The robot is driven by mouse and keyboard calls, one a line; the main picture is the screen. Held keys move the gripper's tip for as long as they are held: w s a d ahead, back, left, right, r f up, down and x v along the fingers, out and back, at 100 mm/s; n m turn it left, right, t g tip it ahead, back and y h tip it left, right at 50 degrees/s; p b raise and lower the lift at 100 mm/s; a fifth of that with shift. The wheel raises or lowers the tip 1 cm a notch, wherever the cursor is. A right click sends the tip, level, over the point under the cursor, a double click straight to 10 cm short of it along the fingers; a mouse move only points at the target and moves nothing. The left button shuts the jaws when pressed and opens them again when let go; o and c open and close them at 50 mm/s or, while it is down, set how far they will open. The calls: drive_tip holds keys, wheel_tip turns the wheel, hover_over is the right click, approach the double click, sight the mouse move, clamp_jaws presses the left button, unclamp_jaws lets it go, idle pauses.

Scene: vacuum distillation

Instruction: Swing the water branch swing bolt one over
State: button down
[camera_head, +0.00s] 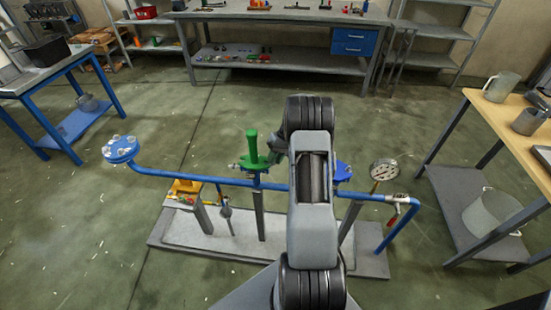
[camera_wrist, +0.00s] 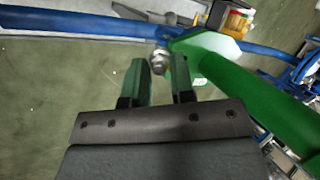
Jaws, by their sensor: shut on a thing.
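In the wrist view, the swing bolt (camera_wrist: 160,59) shows as a small metal nut and stud beside the green fitting. My gripper (camera_wrist: 161,67) has its two dark green fingers on either side of it and is shut on it. The part of the bolt between the fingers is mostly hidden. The green fitting (camera_wrist: 255,90) has a flat flange and a long cylinder running to the lower right. In the head view, the green fitting (camera_head: 254,146) stands upright on the blue pipe (camera_head: 190,178). My arm hides the gripper's fingertips there.
A blue flange (camera_head: 121,150) ends the pipe at left. A pressure gauge (camera_head: 385,170) and a red-handled valve (camera_head: 398,199) are at right. The pipe stands on posts over a grey base (camera_head: 175,237). A wooden-topped table (camera_head: 500,115) stands at right.

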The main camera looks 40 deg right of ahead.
drive_tip(key=c, duration=1.2)
unclamp_jaws()
drive_tip(key=shift+r, duration=0.1)
drive_tip(key=v, duration=1.3)
drive_tip(key=shift+d+r, duration=0.2)
drive_tip(key=shift+r, duration=0.1)
